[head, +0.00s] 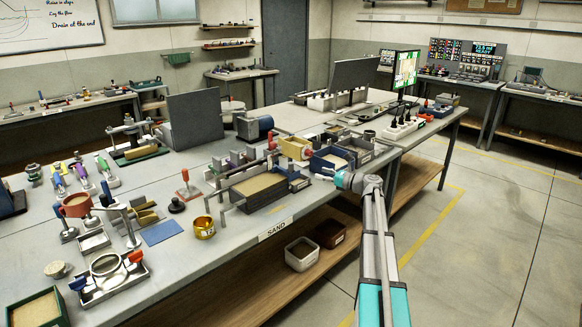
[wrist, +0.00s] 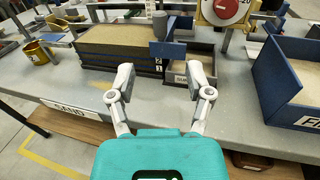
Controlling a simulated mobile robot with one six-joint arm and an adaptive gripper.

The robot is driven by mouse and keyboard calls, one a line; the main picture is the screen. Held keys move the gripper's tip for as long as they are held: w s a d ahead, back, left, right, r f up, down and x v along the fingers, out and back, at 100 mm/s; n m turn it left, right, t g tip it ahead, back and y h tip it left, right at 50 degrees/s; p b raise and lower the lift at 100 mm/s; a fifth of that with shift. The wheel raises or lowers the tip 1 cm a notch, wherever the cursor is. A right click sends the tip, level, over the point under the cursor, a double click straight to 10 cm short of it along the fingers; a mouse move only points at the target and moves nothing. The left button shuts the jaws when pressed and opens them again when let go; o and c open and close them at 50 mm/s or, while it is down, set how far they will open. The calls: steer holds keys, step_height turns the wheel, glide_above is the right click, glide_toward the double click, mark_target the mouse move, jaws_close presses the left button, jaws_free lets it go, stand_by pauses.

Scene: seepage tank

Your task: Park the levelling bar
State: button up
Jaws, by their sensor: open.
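My gripper (wrist: 159,84) is open and empty, its fingers apart over the bench's front edge in the wrist view. In the head view my gripper (head: 343,181) is at the bench edge, right of the sand tray. A small upright blue plate with a grey cylinder (wrist: 167,49) stands ahead of the gap between my fingers, at the right end of the dark-walled sand tray (wrist: 112,60). It may be the levelling bar; I cannot tell surely. A long grey bar (head: 236,171) runs behind the sand tray (head: 268,204) in the head view.
A small label-fronted tray (wrist: 190,73) is close to my right finger. A blue-walled bin (wrist: 290,108) stands further right. A brass cup (head: 204,228) and a red-handled tool (head: 186,184) stand left of the sand tray. The floor (head: 480,230) right of the bench is clear.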

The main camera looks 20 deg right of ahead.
mark_target(291, 171)
steer(key=shift+w+a, duration=0.1)
steer(key=shift+w, duration=0.05)
steer(key=x, duration=1.3)
steer(key=shift+w+a, duration=0.2)
jaws_close()
